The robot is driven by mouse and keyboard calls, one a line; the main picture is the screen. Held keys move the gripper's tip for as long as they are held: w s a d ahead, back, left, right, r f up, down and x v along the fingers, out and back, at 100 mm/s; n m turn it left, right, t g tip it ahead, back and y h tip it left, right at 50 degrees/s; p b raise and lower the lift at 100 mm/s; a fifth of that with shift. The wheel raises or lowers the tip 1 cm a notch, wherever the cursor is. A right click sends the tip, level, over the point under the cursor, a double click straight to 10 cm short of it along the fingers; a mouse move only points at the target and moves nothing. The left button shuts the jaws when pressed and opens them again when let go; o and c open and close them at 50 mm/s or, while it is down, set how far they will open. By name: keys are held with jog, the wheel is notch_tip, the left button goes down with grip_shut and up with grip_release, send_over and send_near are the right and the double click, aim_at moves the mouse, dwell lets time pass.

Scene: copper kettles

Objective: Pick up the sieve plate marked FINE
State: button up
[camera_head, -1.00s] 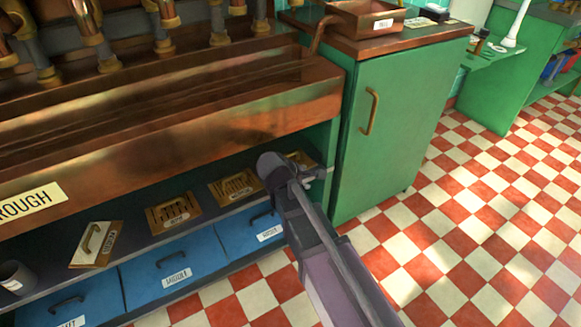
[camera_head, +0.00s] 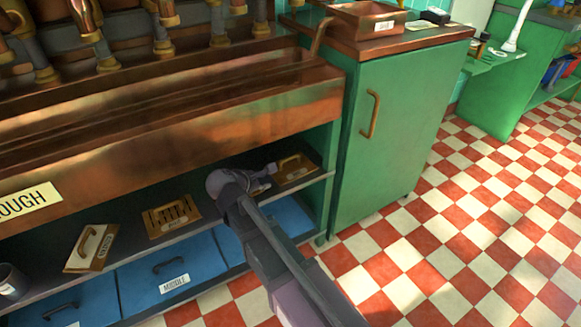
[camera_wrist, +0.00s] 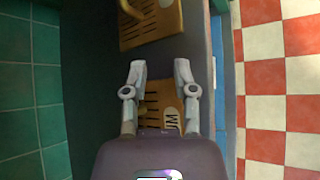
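Several copper sieve plates with handles lie on the dark shelf under the copper trough. In the head view, one leans at the left (camera_head: 90,248), one lies in the middle (camera_head: 160,219), and one lies at the right end (camera_head: 294,171). Their labels are too small to read there. My gripper (camera_head: 262,181) is in the shelf opening, left of the right-end plate. In the wrist view my gripper (camera_wrist: 160,70) is open, with a plate (camera_wrist: 152,111) below and between its fingers. That plate's label shows only "UM". Another plate (camera_wrist: 165,32) with a handle lies beyond the fingertips.
The copper trough (camera_head: 170,125) overhangs the shelf closely. Blue drawers (camera_head: 172,265) sit below it. A green cabinet (camera_head: 395,135) closes off the right side. A grey cup (camera_head: 12,280) stands at the shelf's left. The checkered floor (camera_head: 470,230) is clear.

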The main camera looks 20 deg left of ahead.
send_near(289, 158)
jog(key=shift+w+d+f, duration=0.1)
jog(key=shift+w+f, duration=0.4)
jog(key=shift+f, duration=0.35)
jog(key=shift+w+d+f, duration=0.1)
jog(key=shift+w+f, duration=0.45)
jog(key=shift+f, duration=0.25)
jog(key=shift+w+d+f, duration=0.15)
jog(key=shift+w+f, duration=0.35)
jog(key=shift+f, duration=0.35)
jog(key=shift+w+d, duration=0.1)
jog(key=shift+w, duration=0.4)
jog(key=shift+w+r+b+x, duration=0.15)
jog(key=shift+b+x, duration=0.15)
jog(key=shift+x, duration=0.45)
jog(key=shift+w+r+b+x, duration=0.15)
jog(key=shift+b+x, duration=0.15)
jog(key=shift+x, duration=0.5)
jog(key=shift+w+r+b+x, duration=0.15)
jog(key=shift+b+x, duration=0.15)
jog(key=shift+x, duration=0.45)
jog(key=shift+s+d, duration=0.1)
jog(key=shift+r, duration=0.1)
grip_shut()
